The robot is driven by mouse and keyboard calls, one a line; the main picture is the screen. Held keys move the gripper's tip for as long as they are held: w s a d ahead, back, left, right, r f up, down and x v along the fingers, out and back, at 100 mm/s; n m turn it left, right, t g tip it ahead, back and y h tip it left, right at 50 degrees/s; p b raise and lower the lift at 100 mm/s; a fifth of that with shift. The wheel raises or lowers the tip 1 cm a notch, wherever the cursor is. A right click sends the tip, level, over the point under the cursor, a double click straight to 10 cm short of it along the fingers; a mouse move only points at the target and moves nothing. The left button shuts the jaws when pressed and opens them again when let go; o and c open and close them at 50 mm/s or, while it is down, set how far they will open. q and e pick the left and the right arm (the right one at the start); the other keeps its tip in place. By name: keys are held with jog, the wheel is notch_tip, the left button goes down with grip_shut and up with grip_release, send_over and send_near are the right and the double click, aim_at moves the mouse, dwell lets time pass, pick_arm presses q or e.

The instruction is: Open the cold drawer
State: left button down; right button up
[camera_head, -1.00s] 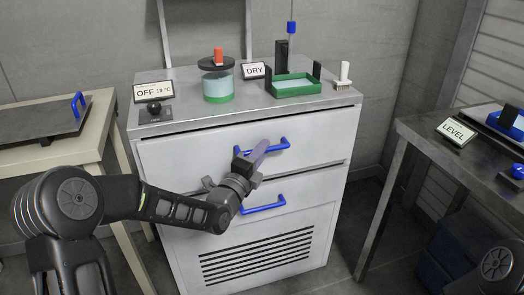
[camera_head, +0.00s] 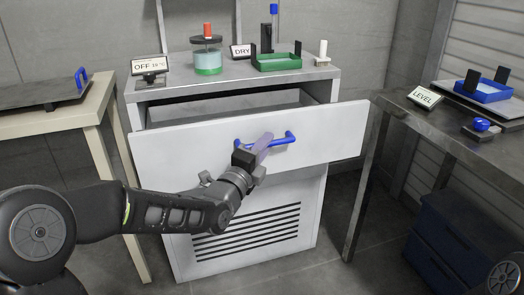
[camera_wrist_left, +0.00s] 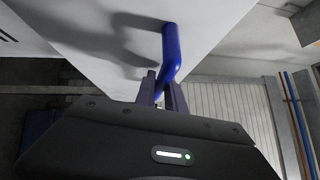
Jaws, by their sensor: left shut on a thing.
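The cold drawer (camera_head: 325,142) is the upper drawer of a white cabinet in the head view. It stands pulled out, and a dark gap shows its inside behind the front panel. Its blue bar handle (camera_head: 283,140) is on the front. My left gripper (camera_head: 263,146) is shut on this handle near its left part. In the left wrist view the fingers (camera_wrist_left: 162,92) close around the blue handle (camera_wrist_left: 170,50), with the white drawer front (camera_wrist_left: 95,40) beside it. My right gripper is not in view.
On the cabinet top stand an OFF sign (camera_head: 149,66), a round container (camera_head: 207,58), a DRY sign (camera_head: 240,51), a green tray (camera_head: 278,64) and a white piece (camera_head: 322,52). Tables flank the cabinet at left (camera_head: 60,113) and right (camera_head: 430,118). The floor in front is partly free.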

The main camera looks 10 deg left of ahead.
pick_arm(q)
jog(key=s+d+b, duration=0.2)
jog(key=s+d, duration=0.1)
jog(key=s, duration=0.2)
jog(key=shift+s+d, duration=0.35)
jog(key=shift+s, duration=0.05)
jog(key=shift+f, duration=0.1)
jog(key=c, duration=1.4)
grip_release()
jog(key=v, duration=0.7)
jog(key=shift+s+a, duration=0.15)
jog(key=shift+s, duration=0.2)
